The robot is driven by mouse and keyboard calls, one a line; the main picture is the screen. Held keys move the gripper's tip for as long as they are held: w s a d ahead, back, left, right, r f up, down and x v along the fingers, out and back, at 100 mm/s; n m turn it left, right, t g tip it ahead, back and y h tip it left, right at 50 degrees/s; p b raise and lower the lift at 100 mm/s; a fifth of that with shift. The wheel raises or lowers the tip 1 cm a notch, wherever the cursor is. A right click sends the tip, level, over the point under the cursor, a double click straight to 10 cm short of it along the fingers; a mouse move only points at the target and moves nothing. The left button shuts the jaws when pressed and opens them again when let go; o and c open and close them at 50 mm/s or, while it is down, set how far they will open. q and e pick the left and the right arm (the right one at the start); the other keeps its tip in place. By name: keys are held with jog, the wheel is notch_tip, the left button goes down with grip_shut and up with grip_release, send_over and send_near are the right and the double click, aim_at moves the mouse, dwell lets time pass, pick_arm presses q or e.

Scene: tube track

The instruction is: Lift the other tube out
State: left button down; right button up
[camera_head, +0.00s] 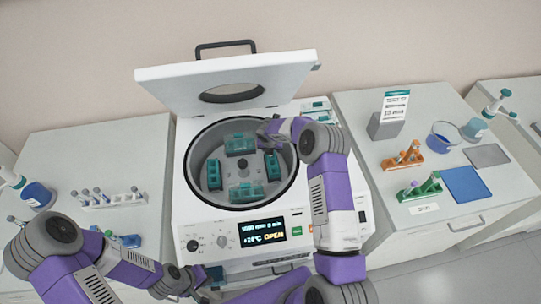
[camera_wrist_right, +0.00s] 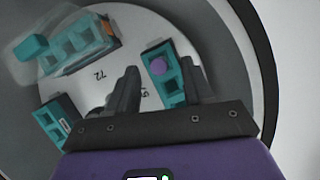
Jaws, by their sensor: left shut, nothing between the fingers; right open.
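The open centrifuge (camera_head: 185,165) stands in the middle, with several teal buckets (camera_head: 240,145) around its rotor. In the right wrist view, a purple-capped tube (camera_wrist_right: 158,65) sits in one slot of a teal bucket (camera_wrist_right: 176,92). My right gripper (camera_wrist_right: 160,80) is open above the rotor, its dark fingers on either side of that bucket's area; I cannot tell whether they touch it. In the head view my right gripper (camera_head: 266,138) is over the drum's upper right part. My left gripper (camera_head: 185,284) is shut and empty in front of the centrifuge, low in the picture.
The raised lid (camera_head: 165,85) stands behind the drum. An orange rack (camera_head: 403,160) and a green rack (camera_head: 420,190) stand on the right bench near a blue mat (camera_head: 466,186). A white tube rack (camera_head: 115,201) is on the left bench. The drum wall surrounds my right gripper.

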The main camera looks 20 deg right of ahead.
aim_at(271, 157)
jog(key=x, duration=0.3)
jog(key=shift+f, duration=0.1)
pick_arm(q)
jog(key=shift+w+r, duration=0.1)
pick_arm(e)
jog(key=c, duration=0.9)
